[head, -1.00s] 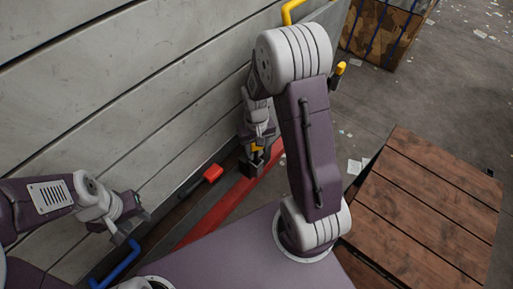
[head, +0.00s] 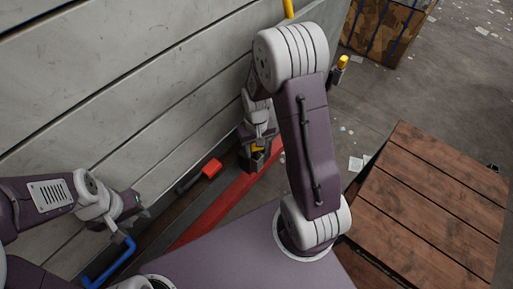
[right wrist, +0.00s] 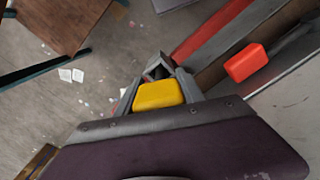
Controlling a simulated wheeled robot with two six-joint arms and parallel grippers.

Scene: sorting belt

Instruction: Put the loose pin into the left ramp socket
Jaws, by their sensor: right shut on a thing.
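My right gripper (head: 257,160) is shut on a pin with a yellow head (head: 258,149), close to the grey plank wall. In the right wrist view the yellow head (right wrist: 158,95) sits between the gripper's fingers (right wrist: 163,72). The pin's lower part is hidden. My left gripper (head: 132,225) is at the lower left, its fingers apart and empty, near a blue bar handle (head: 112,262). Another yellow-topped part (head: 342,62) stands upright behind my right arm. I cannot make out the left ramp socket for certain.
A red-headed lever or peg (head: 211,168) lies on the dark ledge along the wall; it also shows in the right wrist view (right wrist: 246,62). A red rail (head: 215,210) runs beside it. A brown plank platform (head: 430,205) stands at right. A strapped crate (head: 383,30) is behind.

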